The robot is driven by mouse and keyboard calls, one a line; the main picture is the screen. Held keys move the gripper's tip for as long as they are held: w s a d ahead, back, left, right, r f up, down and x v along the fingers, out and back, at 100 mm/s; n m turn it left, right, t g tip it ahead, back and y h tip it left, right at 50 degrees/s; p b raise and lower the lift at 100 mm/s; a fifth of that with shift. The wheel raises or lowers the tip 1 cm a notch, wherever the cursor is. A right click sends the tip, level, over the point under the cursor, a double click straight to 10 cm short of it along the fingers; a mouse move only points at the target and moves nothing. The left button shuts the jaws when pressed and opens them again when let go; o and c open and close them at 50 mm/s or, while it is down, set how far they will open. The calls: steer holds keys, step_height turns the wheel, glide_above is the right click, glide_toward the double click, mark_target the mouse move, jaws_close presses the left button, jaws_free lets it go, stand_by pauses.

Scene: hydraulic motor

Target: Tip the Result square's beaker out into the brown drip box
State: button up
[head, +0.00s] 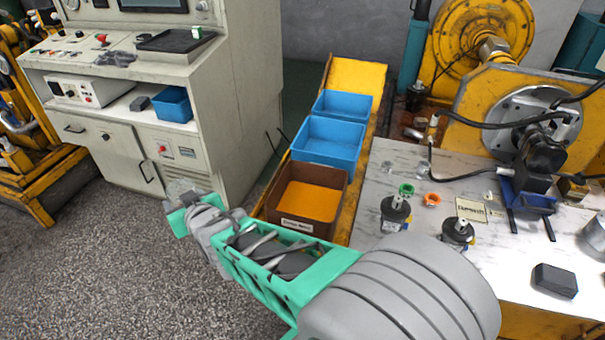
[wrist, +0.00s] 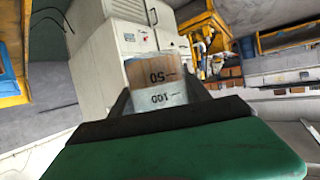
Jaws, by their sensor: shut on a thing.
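A clear beaker (head: 181,188) is held at the end of my gripper (head: 190,203), left of the brown drip box in the head view. It also fills the middle of the wrist view (wrist: 157,80), between the dark fingers of my gripper (wrist: 158,100). Its 50 and 100 marks look upside down there, and a brown tint shows behind them; I cannot tell whether that is liquid. The brown drip box (head: 325,231) stands on the yellow rack, open at the top, with an orange-yellow inside and a white label in front. My gripper is not over the box.
Two blue bins (head: 327,141) stand behind the brown box. A grey cabinet (head: 240,110) rises at the left. The white-topped bench (head: 400,165) at right holds black motor parts (head: 396,212), small rings and a dark block (head: 555,281). Bare floor lies below my gripper at left.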

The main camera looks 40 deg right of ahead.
steer(key=s+d+f+m+g+h+p, duration=0.1)
steer(key=s+d+f+m+h, duration=0.1)
steer(key=d, duration=0.8)
steer(key=s+d+f+m+g+h+p, duration=0.1)
steer(key=s+d+f+m+h, duration=0.2)
steer(key=d, duration=0.7)
steer(key=s+d+f+m+g+h+p, duration=0.2)
steer(key=s+d+m+h, duration=0.1)
steer(key=d, duration=0.7)
steer(key=shift+s+f, duration=0.35)
steer(key=shift+s, duration=0.1)
steer(key=shift+a+p, duration=0.15)
steer(key=shift+p, duration=0.45)
steer(key=shift+a+f+m+y+p, duration=0.35)
steer(key=shift+m+y+p, duration=0.3)
steer(key=shift+p, duration=0.85)
steer(key=shift+a+g+y+p, duration=0.25)
steer(key=shift+g+y+p, duration=0.1)
steer(key=shift+p, duration=0.15)
steer(key=y+p, duration=0.1)
steer(key=a+m+y+p, duration=0.1)
steer(key=p, duration=0.1)
steer(key=shift+w+a+f+m, duration=0.1)
steer(key=shift+a+f+m, duration=0.05)
steer(key=shift+f+m, duration=0.15)
steer(key=shift+a+r+y+p, duration=0.15)
steer(key=shift+y+p, duration=0.35)
steer(key=shift+p, duration=0.05)
